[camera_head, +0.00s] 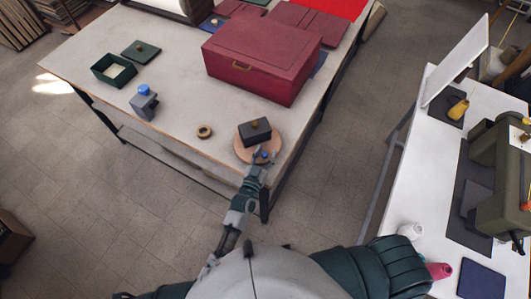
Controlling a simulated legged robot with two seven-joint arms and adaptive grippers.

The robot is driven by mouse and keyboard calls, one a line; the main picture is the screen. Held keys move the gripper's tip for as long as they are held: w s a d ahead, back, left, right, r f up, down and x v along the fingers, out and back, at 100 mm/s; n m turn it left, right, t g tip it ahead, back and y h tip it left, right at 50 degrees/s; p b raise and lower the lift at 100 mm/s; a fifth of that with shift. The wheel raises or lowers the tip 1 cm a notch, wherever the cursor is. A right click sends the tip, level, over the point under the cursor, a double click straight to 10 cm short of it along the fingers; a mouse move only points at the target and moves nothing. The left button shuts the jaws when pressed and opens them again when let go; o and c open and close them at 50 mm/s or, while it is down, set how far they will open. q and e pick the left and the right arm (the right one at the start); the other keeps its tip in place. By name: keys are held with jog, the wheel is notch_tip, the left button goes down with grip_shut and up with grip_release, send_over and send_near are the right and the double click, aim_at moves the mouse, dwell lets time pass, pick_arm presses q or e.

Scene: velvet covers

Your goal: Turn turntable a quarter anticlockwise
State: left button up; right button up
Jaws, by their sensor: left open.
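The turntable (241,150) is a round wooden disc near the front right corner of the pale table. A dark block (255,132) with a small brass knob on top sits on it. A small blue peg (264,154) shows at the disc's near edge. My left gripper (262,157) is at that near edge with its fingers open around or just beside the peg; whether they touch it is too small to tell. The gripper hides part of the disc's front rim. My right gripper is not in view.
A large red box (262,65) stands behind the turntable. A brass ring (204,131) and a grey block with a blue top (144,102) lie to the left. A green open box (113,70) is farther left. A white bench (425,190) with a sewing machine stands at right.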

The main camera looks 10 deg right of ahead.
pick_arm(q)
jog(key=v, duration=1.2)
jog(key=shift+f, duration=0.1)
